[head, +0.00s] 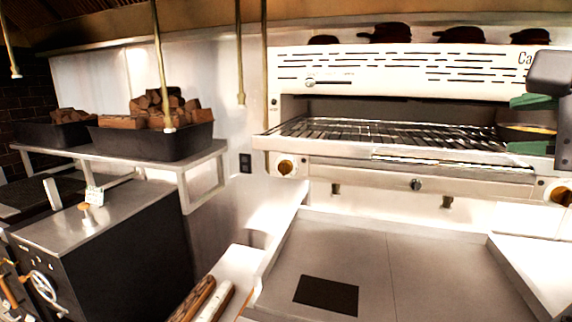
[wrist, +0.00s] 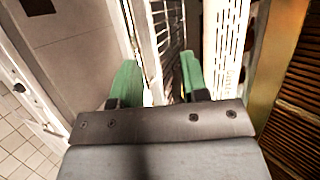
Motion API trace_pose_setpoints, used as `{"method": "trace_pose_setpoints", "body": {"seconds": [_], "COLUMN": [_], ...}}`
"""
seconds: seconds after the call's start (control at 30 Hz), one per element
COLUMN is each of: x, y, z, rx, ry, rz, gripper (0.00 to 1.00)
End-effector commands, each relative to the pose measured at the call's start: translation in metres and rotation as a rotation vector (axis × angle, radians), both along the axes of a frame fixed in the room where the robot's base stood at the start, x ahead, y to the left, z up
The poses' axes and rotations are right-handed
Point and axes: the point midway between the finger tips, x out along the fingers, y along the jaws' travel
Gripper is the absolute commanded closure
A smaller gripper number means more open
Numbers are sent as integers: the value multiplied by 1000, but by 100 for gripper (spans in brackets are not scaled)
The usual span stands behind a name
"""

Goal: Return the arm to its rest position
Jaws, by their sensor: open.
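My gripper (head: 530,125) is at the right edge of the head view, in front of the right end of the open-fronted grill (head: 430,172). Its two green fingers are one above the other there, spread apart. A dark, shallow pan-like thing (head: 525,133) with a yellowish top shows between them in that view; I cannot tell its depth. In the wrist view my gripper (wrist: 155,88) is open, and nothing is clearly held. The grill's wire rack (wrist: 167,40) and slotted white front (wrist: 226,45) lie beyond the fingers.
A flat grey griddle (head: 420,265) with a dark square (head: 327,295) lies below the grill. Dark pans (head: 390,32) sit on top of the grill. At left, black trays (head: 155,143) of brown blocks stand on a shelf (head: 200,157). Thin rods (head: 240,60) hang from above.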

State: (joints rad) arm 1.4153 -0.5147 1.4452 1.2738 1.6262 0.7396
Motion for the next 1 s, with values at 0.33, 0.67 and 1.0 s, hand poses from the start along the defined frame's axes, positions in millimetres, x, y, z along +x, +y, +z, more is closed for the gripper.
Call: {"method": "trace_pose_setpoints", "body": {"seconds": [0.33, 0.67, 1.0], "x": [78, 79, 55], "y": [-22, 69, 119], "z": [-250, -385, -423], "rx": [-374, -1036, -1266], "ry": [583, 765, 695], "rz": [243, 840, 1124], "gripper": [59, 59, 59]}}
